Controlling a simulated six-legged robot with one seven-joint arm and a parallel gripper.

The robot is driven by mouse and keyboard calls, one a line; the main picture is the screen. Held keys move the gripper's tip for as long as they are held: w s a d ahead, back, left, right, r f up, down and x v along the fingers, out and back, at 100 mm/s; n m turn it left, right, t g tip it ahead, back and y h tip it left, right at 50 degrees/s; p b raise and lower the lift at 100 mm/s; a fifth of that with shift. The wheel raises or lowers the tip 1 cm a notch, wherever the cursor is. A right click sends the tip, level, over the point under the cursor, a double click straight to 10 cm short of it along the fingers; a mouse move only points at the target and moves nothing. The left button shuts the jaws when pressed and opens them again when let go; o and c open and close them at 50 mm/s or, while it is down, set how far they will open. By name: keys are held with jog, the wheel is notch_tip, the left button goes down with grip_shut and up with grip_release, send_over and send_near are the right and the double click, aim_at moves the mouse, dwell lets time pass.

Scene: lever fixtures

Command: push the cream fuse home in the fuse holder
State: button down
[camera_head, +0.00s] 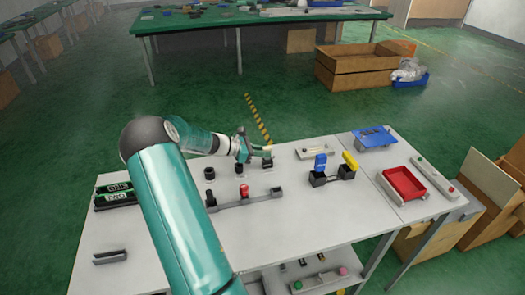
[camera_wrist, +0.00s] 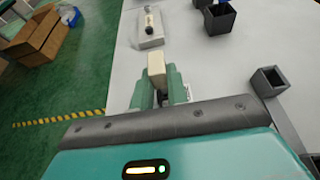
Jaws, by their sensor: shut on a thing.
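My gripper (camera_head: 262,151) reaches over the far edge of the white table and points right. In the wrist view its teal fingers (camera_wrist: 157,88) are shut on the cream fuse (camera_wrist: 156,64), a small upright block showing above the fingertips. In the head view the cream fuse (camera_head: 268,149) is a tiny pale spot at the gripper's tip. A small black holder (camera_head: 267,163), which looks like the fuse holder, stands on the table directly below it. The fingers hide most of the holder in the wrist view, and I cannot tell how deep the fuse sits.
Small black fixtures (camera_head: 209,173) stand left of the holder. A grey bar with a red knob (camera_head: 244,190) lies nearer. To the right are a pale plate (camera_wrist: 150,27), black blocks with blue and yellow levers (camera_head: 333,175), and a red tray (camera_head: 404,183). The front middle tabletop is clear.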

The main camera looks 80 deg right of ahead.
jog(key=shift+f, duration=1.15)
jog(key=c, duration=1.3)
grip_release()
jog(key=shift+w, duration=0.1)
jog(key=v, duration=1.3)
jog(key=shift+w+r, duration=0.2)
jog(key=shift+w, duration=0.05)
jog(key=shift+a, duration=0.15)
